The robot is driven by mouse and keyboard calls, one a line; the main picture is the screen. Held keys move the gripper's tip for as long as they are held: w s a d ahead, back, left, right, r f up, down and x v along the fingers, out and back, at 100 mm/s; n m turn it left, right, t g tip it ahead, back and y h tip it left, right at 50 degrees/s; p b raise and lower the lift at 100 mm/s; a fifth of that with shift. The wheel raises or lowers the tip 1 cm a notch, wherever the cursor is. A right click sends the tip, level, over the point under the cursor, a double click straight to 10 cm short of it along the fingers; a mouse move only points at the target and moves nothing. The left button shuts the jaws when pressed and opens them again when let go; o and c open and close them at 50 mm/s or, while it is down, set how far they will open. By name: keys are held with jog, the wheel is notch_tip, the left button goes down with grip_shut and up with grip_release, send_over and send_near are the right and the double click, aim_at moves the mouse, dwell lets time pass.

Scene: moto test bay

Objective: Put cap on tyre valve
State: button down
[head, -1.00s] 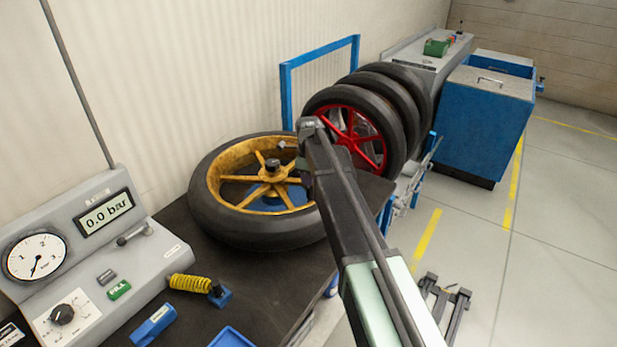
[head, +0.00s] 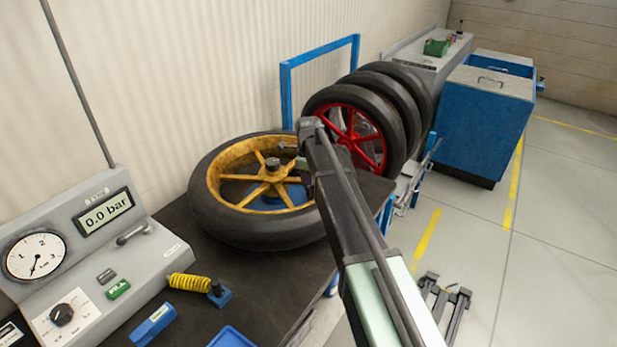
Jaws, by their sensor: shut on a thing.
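A black tyre (head: 235,229) on a gold spoked wheel (head: 272,183) lies flat on the dark bench. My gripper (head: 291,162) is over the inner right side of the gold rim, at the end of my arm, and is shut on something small. I take this to be the valve cap, but it is too small and too hidden to make out. The tyre valve cannot be told apart clearly near the rim, where my arm covers part of the wheel. I cannot tell whether cap and valve touch.
A gauge console (head: 100,255) reading 0.0 bar stands at left. A yellow coiled hose (head: 190,282), a blue tool (head: 153,325) and a blue tray (head: 232,337) lie in front. Upright tyres in a blue rack (head: 286,95) stand behind my arm.

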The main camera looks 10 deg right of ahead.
jog(key=c, duration=0.5)
grip_release()
jog(key=shift+r, duration=0.1)
notch_tip(320, 180, up, 7)
jog(key=p, duration=0.7)
jog(key=shift+c, duration=0.2)
grip_shut()
dwell(0.4)
dwell(0.8)
jog(key=shift+f, duration=0.2)
